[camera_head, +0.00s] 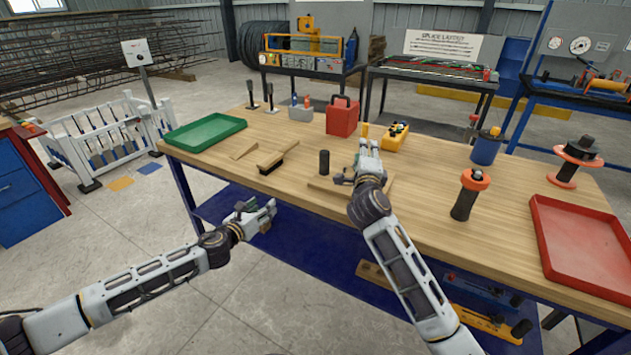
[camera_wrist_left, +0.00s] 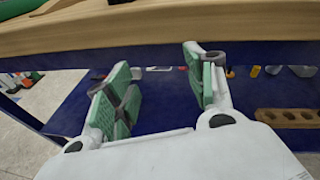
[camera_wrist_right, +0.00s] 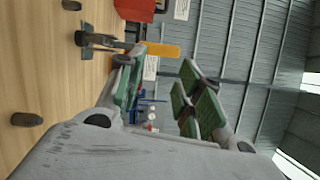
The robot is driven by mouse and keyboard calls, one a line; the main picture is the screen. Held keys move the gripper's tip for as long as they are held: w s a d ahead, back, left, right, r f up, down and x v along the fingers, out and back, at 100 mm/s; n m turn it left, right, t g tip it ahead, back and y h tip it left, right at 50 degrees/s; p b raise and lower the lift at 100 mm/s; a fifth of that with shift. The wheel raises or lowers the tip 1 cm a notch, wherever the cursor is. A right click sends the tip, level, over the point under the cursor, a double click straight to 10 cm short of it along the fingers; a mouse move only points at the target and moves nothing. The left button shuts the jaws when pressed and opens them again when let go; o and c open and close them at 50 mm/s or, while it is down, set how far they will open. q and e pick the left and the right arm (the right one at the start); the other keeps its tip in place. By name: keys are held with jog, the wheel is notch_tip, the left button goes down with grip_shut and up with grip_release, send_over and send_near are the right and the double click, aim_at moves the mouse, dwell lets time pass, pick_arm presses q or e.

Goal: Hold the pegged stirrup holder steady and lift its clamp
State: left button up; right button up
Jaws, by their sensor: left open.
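The stirrup holder looks like a flat wooden board (camera_head: 322,187) on the bench, partly hidden by my right forearm and gripper. In the right wrist view, a grey metal clamp (camera_wrist_right: 88,40) has an orange-yellow handle (camera_wrist_right: 162,49). The handle tip also shows in the head view (camera_head: 365,130), just beyond my right gripper (camera_head: 369,146). My right gripper is open, its fingers (camera_wrist_right: 160,90) apart, with the handle close to one fingertip; contact is unclear. My left gripper (camera_head: 262,210) is open and empty in front of the bench edge, also in its wrist view (camera_wrist_left: 160,85).
A black cylinder (camera_head: 324,162) stands beside the board. A brush (camera_head: 278,157), green tray (camera_head: 204,132), red box (camera_head: 342,116), yellow block (camera_head: 395,137), dark cylinder with orange collar (camera_head: 468,194) and red tray (camera_head: 583,240) share the bench. A shelf lies below.

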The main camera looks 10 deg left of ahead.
pick_arm(q)
notch_tip(320, 180, up, 17)
jog(key=w+d+m+t+h, duration=0.2)
jog(key=m+t, duration=0.1)
jog(key=m, duration=0.2)
jog(key=n+y, duration=0.4)
send_near(324, 158)
jog(key=shift+s+a+r, duration=0.3)
jog(key=shift+s+a, duration=0.4)
jog(key=shift+s, duration=0.15)
jog(key=shift+s+d+f+n, duration=0.15)
jog(key=shift+s+d+n, duration=0.25)
jog(key=shift+d, duration=0.15)
jog(key=shift+w, duration=0.1)
jog(key=shift+w+d, duration=0.25)
jog(key=shift+w, duration=2)
jog(key=shift+w+d, duration=0.25)
jog(key=shift+w, duration=2)
jog(key=shift+w+d, duration=0.25)
jog(key=shift+w, duration=2)
jog(key=shift+c, duration=0.2)
